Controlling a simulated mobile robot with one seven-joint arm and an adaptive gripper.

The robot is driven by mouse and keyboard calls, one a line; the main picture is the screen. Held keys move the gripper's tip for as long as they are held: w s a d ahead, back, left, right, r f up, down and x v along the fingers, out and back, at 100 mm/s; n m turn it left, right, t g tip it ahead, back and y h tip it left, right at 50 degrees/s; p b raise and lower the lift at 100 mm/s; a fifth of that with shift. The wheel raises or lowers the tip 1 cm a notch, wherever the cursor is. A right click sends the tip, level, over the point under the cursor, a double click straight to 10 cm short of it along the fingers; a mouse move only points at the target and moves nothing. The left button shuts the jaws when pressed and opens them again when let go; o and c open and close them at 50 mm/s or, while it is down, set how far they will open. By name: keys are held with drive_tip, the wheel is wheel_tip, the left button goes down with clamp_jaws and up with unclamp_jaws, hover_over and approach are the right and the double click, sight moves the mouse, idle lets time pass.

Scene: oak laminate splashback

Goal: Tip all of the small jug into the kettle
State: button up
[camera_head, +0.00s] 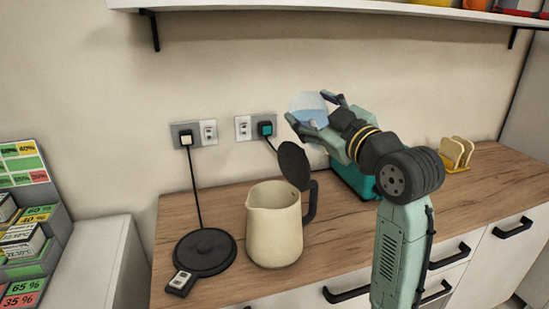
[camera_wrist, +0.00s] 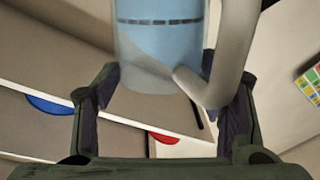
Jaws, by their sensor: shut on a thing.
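The small jug (camera_head: 306,102) is clear with blue liquid inside, held high above the counter, up and to the right of the kettle. In the wrist view the jug (camera_wrist: 158,45) shows a dark band of marks and a pale handle (camera_wrist: 236,45). My gripper (camera_head: 311,116) is shut on the jug, its fingers on either side in the wrist view (camera_wrist: 165,105). The cream kettle (camera_head: 274,228) stands upright on the counter, its dark lid (camera_head: 294,165) raised open and its dark handle to the right. The inside of the kettle is hidden.
A black round base (camera_head: 205,250) with a cord and a small dark block (camera_head: 181,283) lie left of the kettle. A teal appliance (camera_head: 352,180) stands behind my arm. A yellow rack holds bread slices (camera_head: 455,153) at right. A shelf (camera_head: 340,8) hangs above.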

sight(302, 121)
drive_tip(key=shift+s+a+r+n, duration=0.1)
drive_tip(key=shift+s+a+n, duration=0.1)
drive_tip(key=shift+a+n, duration=0.1)
drive_tip(key=shift+s+a+f+n+b, duration=0.15)
drive_tip(key=shift+f+n+b, duration=0.15)
drive_tip(key=shift+n+b, duration=0.25)
drive_tip(key=shift+s+a+f+n+b, duration=0.1)
drive_tip(key=shift+f+n+b, duration=0.2)
drive_tip(key=shift+b, duration=0.35)
drive_tip(key=shift+s+a+r+n+y+b, duration=0.1)
drive_tip(key=shift+r+n+y+b, duration=0.1)
drive_tip(key=shift+n, duration=0.3)
drive_tip(key=shift+a+r+n+y+b, duration=0.1)
drive_tip(key=shift+n+y, duration=0.1)
drive_tip(key=shift+n, duration=0.25)
idle(0.6)
drive_tip(key=shift+s+a+f+n+b, duration=0.1)
drive_tip(key=shift+a+f+n+b, duration=0.05)
drive_tip(key=shift+f+n+b, duration=0.65)
idle(0.6)
drive_tip(key=shift+s+a+r+n+y+b, duration=0.1)
drive_tip(key=shift+r+n+y+b, duration=0.05)
drive_tip(key=shift+n, duration=0.45)
drive_tip(key=shift+s+a+r+n+y+b, duration=0.1)
drive_tip(key=shift+r+n+y+b, duration=0.05)
drive_tip(key=shift+n, duration=0.45)
drive_tip(key=shift+a+f+b, duration=0.2)
drive_tip(key=shift+b, duration=0.15)
